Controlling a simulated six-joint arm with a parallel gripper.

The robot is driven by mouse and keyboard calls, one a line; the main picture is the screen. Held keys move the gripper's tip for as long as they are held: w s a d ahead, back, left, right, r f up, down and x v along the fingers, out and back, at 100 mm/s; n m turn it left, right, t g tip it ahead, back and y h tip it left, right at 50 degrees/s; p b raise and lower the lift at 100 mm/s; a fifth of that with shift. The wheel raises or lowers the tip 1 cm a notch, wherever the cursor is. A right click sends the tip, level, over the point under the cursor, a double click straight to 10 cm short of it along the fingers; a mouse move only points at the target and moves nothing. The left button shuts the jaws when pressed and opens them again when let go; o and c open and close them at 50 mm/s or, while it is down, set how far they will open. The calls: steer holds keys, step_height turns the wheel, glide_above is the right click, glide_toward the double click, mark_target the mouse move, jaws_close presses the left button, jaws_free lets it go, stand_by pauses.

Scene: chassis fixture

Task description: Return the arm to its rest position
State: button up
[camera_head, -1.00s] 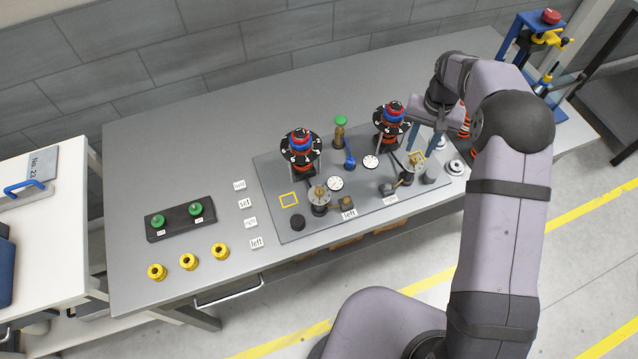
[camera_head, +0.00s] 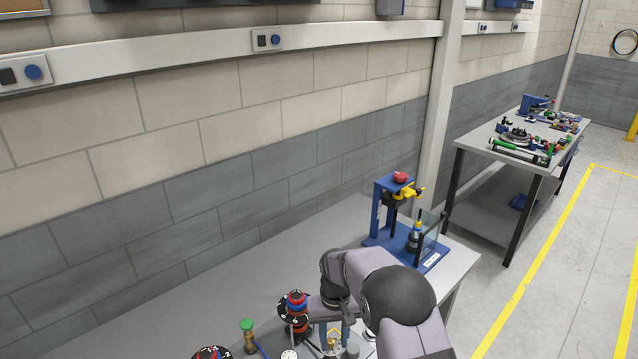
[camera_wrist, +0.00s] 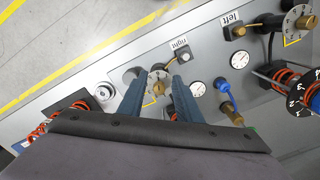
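My gripper (camera_head: 334,328) is low in the head view, over the fixture plate at the near side of the bench. In the wrist view my gripper (camera_wrist: 160,88) has its two blue fingers spread apart. Nothing is seen clamped. My arm (camera_head: 398,300) is bent and reaches in from the bottom of the head view.
A blue press stand (camera_head: 381,212) with a red knob stands on the bench's far right. Coil-spring posts with numbered discs (camera_head: 294,312) stand beside my gripper.

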steer(key=s+d+f+g, duration=0.1)
steer(key=s+d+f, duration=0.1)
steer(key=s, duration=0.4)
steer(key=s+d+f+g, duration=0.1)
steer(key=s+d, duration=0.1)
steer(key=s, duration=0.4)
steer(key=s+d+r+b, duration=0.1)
steer(key=s+d+b, duration=0.25)
steer(key=s, duration=0.45)
steer(key=s+d+r+b, duration=0.1)
steer(key=s+d+b, duration=0.25)
steer(key=s, duration=0.55)
steer(key=shift+w+d+r+m+t+b, duration=0.3)
steer(key=shift+w+d+m+t+b, duration=0.25)
steer(key=shift+w+d+b, duration=0.2)
steer(key=shift+w+d+r+m+t+b, duration=0.3)
steer(key=shift+w+d+m+t+b, duration=0.3)
steer(key=shift+w, duration=0.2)
steer(key=shift+a, duration=0.15)
